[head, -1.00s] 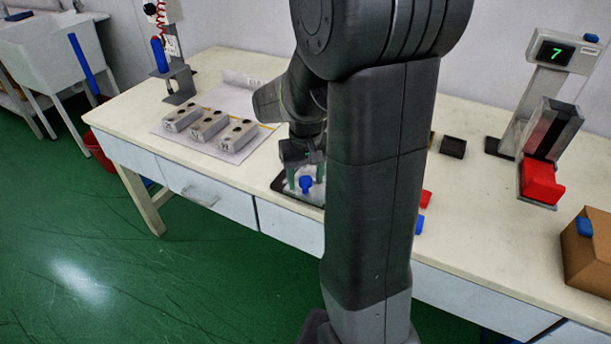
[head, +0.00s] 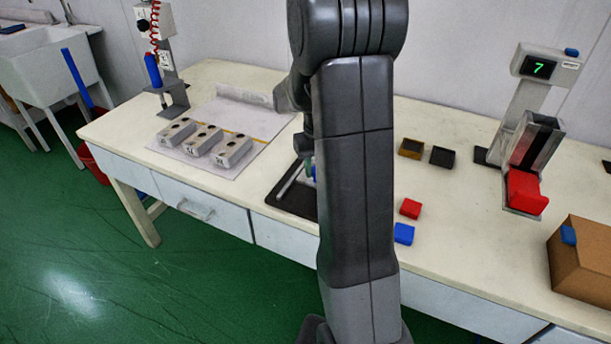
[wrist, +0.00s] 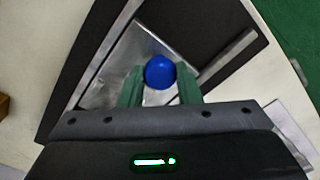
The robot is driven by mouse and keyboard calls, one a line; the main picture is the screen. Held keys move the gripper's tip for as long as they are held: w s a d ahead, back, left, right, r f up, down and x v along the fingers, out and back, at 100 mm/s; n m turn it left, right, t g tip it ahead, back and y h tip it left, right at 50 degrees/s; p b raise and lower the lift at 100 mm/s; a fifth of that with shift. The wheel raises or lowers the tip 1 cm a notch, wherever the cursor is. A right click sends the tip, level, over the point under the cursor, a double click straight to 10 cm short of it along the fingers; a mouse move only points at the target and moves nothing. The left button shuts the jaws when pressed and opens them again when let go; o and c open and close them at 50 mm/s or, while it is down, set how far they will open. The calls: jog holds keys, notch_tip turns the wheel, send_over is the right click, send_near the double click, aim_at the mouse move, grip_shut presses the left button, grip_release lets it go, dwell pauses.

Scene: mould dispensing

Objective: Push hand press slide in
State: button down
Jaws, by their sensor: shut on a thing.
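The hand press lies near the table's front edge, with a black base (head: 288,200) and a metal rail (head: 291,178) in the head view. My arm hides much of it there. In the wrist view, its shiny metal plate (wrist: 125,55) and a rail (wrist: 228,57) show on the black base. A round blue knob (wrist: 160,72) stands over the metal. My gripper (wrist: 160,82) has its green fingers on both sides of the knob, shut on it. In the head view only a sliver of the knob and fingers shows beside my arm.
Several grey moulds (head: 203,140) lie on a sheet to the left. A red block (head: 410,208) and a blue block (head: 403,233) lie right of my arm. A scale stand (head: 525,120) with a red bin (head: 525,192) and a cardboard box (head: 585,265) stand farther right.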

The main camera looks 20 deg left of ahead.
jog(key=w+p, duration=0.1)
jog(key=w, duration=0.5)
jog(key=shift+w+d, duration=0.2)
jog(key=c, duration=1.1)
grip_release()
jog(key=shift+o, duration=0.2)
notch_tip(320, 180, up, 14)
jog(key=p, duration=0.1)
jog(key=shift+s+f, duration=0.1)
